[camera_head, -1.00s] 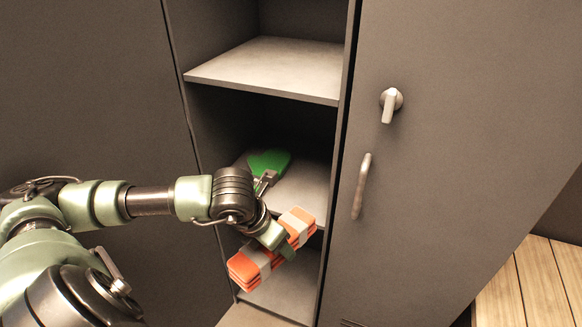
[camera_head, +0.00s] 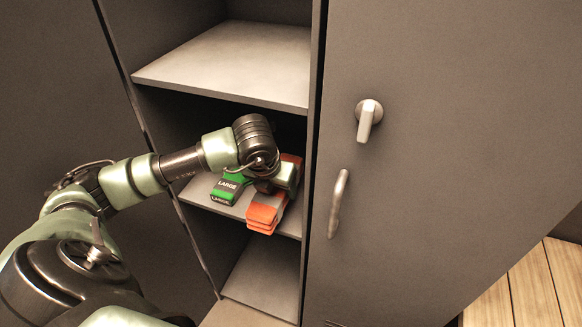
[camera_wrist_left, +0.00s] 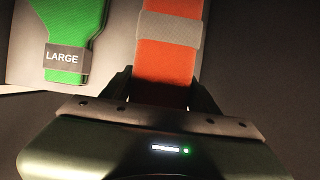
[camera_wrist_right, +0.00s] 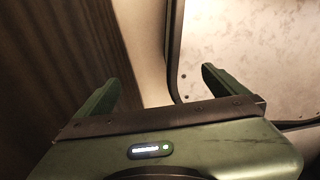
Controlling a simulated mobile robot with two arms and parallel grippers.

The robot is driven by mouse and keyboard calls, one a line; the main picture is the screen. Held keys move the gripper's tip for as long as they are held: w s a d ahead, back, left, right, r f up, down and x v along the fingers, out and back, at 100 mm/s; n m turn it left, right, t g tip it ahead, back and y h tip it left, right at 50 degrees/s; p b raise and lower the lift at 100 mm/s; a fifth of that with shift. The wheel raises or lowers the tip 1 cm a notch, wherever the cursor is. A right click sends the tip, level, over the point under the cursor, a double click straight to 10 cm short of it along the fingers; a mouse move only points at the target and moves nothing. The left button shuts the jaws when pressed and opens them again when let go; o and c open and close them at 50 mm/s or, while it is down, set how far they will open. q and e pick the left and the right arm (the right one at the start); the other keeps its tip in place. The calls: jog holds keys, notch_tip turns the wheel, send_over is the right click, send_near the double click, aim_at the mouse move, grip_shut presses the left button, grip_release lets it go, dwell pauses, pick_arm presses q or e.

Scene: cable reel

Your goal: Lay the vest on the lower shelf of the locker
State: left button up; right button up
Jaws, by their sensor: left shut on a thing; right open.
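The folded orange vest (camera_head: 264,213) with a grey band is held by my left gripper (camera_head: 283,180), which is shut on it. In the head view the vest is at the lower shelf (camera_head: 196,190), at its right side near the locker wall. Whether it touches the shelf I cannot tell. In the left wrist view the vest (camera_wrist_left: 166,60) runs between the fingers (camera_wrist_left: 162,95). A green folded item labelled LARGE (camera_head: 228,188) lies on the same shelf, left of the vest. My right gripper (camera_wrist_right: 158,92) is open and empty, seen only in its wrist view.
The upper shelf (camera_head: 235,65) is bare and stands above my left wrist. The locker floor compartment (camera_head: 265,280) below is empty. A grey door (camera_head: 440,130) with a latch and handle (camera_head: 339,203) is to the right. A wooden surface (camera_head: 530,290) is at the lower right.

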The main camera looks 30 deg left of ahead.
aim_at(291, 158)
pick_arm(q)
jog(key=w+a+p, duration=0.1)
jog(key=w, duration=0.3)
jog(key=w+a, duration=0.1)
jog(key=w, duration=0.3)
jog(key=w+p, duration=0.1)
jog(key=w, duration=0.3)
jog(key=shift+w+a+r+p, duration=0.1)
jog(key=shift+w+a+p, duration=0.2)
jog(key=shift+a, duration=0.1)
notch_tip(291, 158, down, 3)
jog(key=shift+s+r, duration=0.15)
notch_tip(291, 158, down, 4)
jog(key=shift+s+r+p, duration=0.1)
jog(key=shift+p, duration=0.65)
jog(key=shift+w+f, duration=0.2)
jog(key=shift+w, duration=0.05)
jog(key=shift+a+f, duration=0.1)
jog(key=shift+f, duration=0.1)
jog(key=o, duration=1.6)
pick_arm(e)
jog(key=r, duration=0.2)
jog(key=w+r, duration=0.1)
jog(key=r, duration=0.2)
jog(key=shift+d, duration=0.15)
